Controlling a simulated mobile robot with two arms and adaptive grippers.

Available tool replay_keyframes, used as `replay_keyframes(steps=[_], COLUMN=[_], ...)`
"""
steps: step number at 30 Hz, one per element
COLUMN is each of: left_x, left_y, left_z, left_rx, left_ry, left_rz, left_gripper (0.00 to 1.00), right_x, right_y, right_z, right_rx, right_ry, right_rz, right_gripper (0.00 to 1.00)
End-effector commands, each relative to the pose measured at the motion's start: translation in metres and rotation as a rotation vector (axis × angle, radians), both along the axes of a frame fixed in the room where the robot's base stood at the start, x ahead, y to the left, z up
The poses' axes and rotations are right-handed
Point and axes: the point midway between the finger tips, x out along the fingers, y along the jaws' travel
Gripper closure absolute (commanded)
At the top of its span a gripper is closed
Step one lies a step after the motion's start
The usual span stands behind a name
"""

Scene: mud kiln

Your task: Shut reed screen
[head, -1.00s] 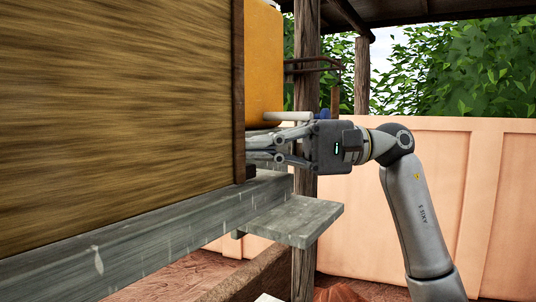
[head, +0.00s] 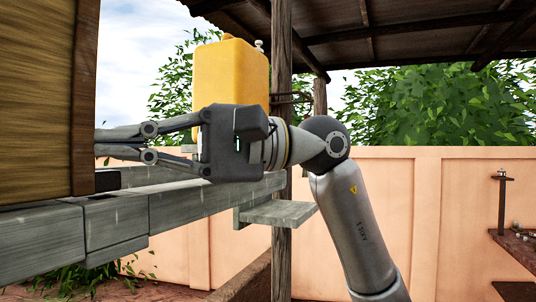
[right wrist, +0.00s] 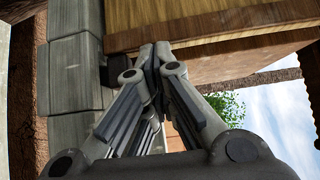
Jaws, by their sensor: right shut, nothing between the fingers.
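The reed screen (head: 35,95) is a brown, streaked panel at the left of the head view, with a dark wooden edge strip (head: 86,100). It stands over a grey wooden rail (head: 120,222). My right gripper (head: 103,145) reaches in from the right, level with the lower part of that strip. Its fingers are shut and empty. Their tips are at the strip, partly hidden in the head view. In the right wrist view the shut fingertips (right wrist: 151,58) are close against the wooden edge of the screen (right wrist: 190,30). My left gripper is not in view.
A yellow jerrycan (head: 230,75) stands behind my right gripper. A wooden post (head: 282,230) and a small grey ledge (head: 280,213) are right of the rail's end. A peach wall (head: 430,220) closes the back. The space right of the screen's edge is open.

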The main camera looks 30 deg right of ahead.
Motion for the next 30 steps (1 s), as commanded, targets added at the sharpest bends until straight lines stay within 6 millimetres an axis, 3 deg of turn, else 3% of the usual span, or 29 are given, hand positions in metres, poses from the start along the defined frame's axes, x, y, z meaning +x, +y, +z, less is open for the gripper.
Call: replay_keyframes(steps=[10, 30], left_x=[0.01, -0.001], left_y=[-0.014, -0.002], left_z=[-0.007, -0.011], left_rx=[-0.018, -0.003], left_ry=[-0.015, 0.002], left_rz=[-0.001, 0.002], left_gripper=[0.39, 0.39], right_x=[-0.018, -0.022], right_y=[0.024, 0.017], right_z=[-0.001, -0.002], right_rx=[-0.003, -0.001], right_ry=[0.0, 0.0], right_rz=[-0.001, -0.002], right_gripper=[1.0, 1.0])
